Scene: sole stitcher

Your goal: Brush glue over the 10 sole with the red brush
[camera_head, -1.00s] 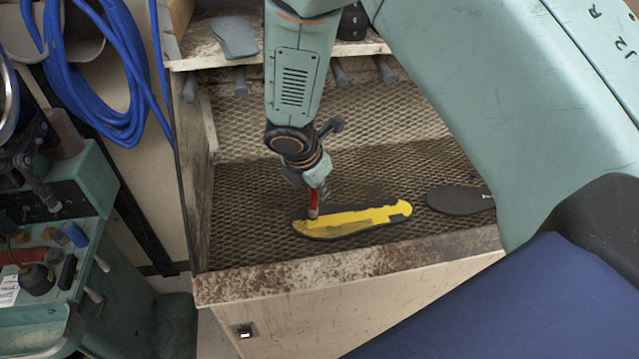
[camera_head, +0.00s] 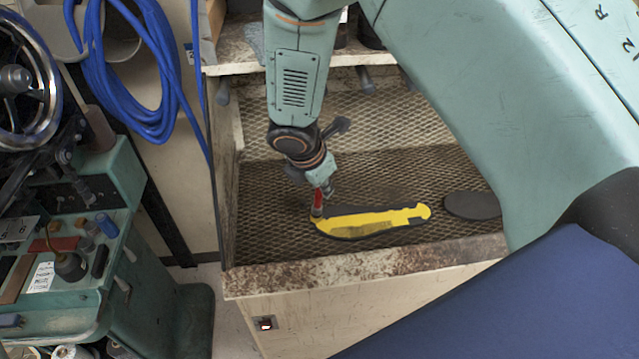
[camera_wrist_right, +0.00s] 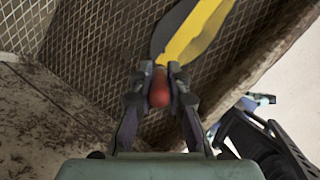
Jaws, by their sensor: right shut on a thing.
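A dark sole (camera_head: 366,222) with a wide coat of yellow glue lies on the mesh of the bench. Dark bare edges show around the yellow, and no number can be read. My right gripper (camera_head: 322,190) is shut on the red brush (camera_head: 318,202), whose lower end is at the left end of this sole. In the right wrist view the red brush handle (camera_wrist_right: 158,88) sits between the two fingers, with the yellow-coated sole (camera_wrist_right: 196,32) beyond it. The brush tip is hidden there. My left gripper is not in view.
A second dark sole (camera_head: 471,205) lies to the right on the mesh, partly near my arm. The rusty front ledge (camera_head: 360,262) borders the mesh. A shelf with pegs stands behind. A green sewing machine base (camera_head: 120,270) and blue hose (camera_head: 140,90) are at left.

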